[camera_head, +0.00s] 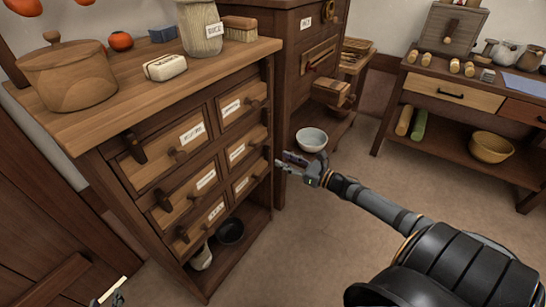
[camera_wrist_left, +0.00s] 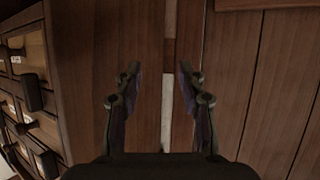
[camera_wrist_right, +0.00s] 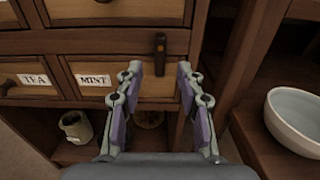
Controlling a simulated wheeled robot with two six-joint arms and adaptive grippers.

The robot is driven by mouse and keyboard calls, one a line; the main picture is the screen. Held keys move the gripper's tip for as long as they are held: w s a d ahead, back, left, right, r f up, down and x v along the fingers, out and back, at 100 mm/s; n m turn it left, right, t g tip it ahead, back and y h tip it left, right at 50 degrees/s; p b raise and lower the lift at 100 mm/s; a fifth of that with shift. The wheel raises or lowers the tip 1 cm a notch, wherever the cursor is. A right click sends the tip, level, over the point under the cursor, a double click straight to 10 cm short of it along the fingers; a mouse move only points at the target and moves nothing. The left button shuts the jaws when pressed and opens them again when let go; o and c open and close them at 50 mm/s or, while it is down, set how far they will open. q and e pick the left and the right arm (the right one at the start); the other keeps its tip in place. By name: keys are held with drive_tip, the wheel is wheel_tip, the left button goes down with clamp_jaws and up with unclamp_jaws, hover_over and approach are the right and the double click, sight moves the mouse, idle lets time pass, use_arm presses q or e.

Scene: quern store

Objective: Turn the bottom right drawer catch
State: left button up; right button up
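The drawer chest (camera_head: 110,135) has two columns of labelled drawers. The bottom right drawer (camera_head: 253,178) is closed; in the right wrist view its front (camera_wrist_right: 150,88) bears a MINT label. A dark upright catch (camera_wrist_right: 160,52) sits at its top edge, on the frame above it. My right gripper (camera_head: 280,160) is open and empty at the right of the chest. In the right wrist view its fingertips (camera_wrist_right: 158,72) stand either side of a line just below the catch; contact cannot be told. My left gripper (camera_wrist_left: 155,75) is open and empty, facing brown wood panelling, left of the chest.
A white bowl (camera_head: 311,139) sits on a low shelf right of the chest. A work table (camera_head: 460,130) is at right. The floor in front is clear.

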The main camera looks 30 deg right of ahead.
sight(267, 153)
use_arm(q)
wheel_tip(267, 153, up, 28)
drive_tip(key=m+t+h+b, duration=0.1)
drive_tip(key=t+b, duration=0.2)
drive_tip(key=t, duration=1)
drive_tip(key=shift+w+f, duration=0.15)
drive_tip(key=shift+f, duration=0.1)
use_arm(e)
drive_tip(key=x, duration=0.5)
drive_tip(key=shift+w+a, duration=0.1)
drive_tip(key=shift+w, duration=0.15)
use_arm(q)
drive_tip(key=shift+a, duration=0.1)
use_arm(e)
drive_tip(key=shift+c, duration=0.4)
clamp_jaws()
